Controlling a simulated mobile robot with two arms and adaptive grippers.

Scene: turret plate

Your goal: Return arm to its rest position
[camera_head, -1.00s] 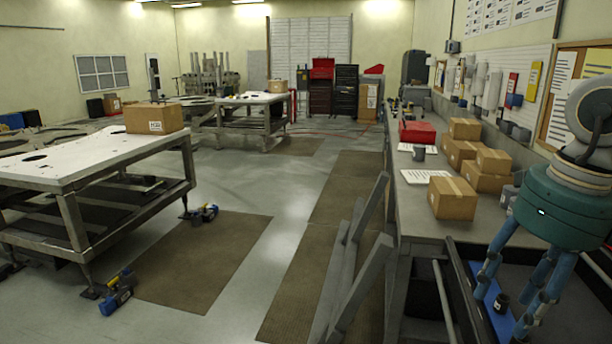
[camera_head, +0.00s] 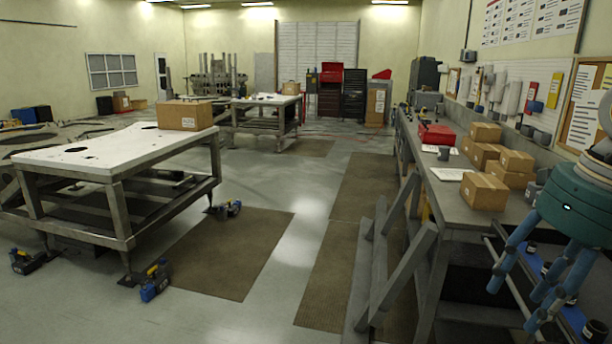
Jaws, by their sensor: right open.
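My right gripper (camera_head: 538,290) shows at the right edge in the head view. It has a teal body and several blue jointed fingers that point down and are spread apart. It is open, with nothing visible between the fingers. It hangs in front of the right workbench (camera_head: 449,205), near the lower shelf; I cannot tell its exact distance from the bench. The upper part of my right arm is cut off by the picture's edge. My left gripper is not in view.
Several cardboard boxes (camera_head: 483,192), a red toolbox (camera_head: 436,134) and a mug (camera_head: 443,153) are on the right bench. A white-topped table (camera_head: 110,160) stands left. Power drills (camera_head: 155,281) lie on the floor. The floor with brown mats (camera_head: 225,254) between table and bench is open.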

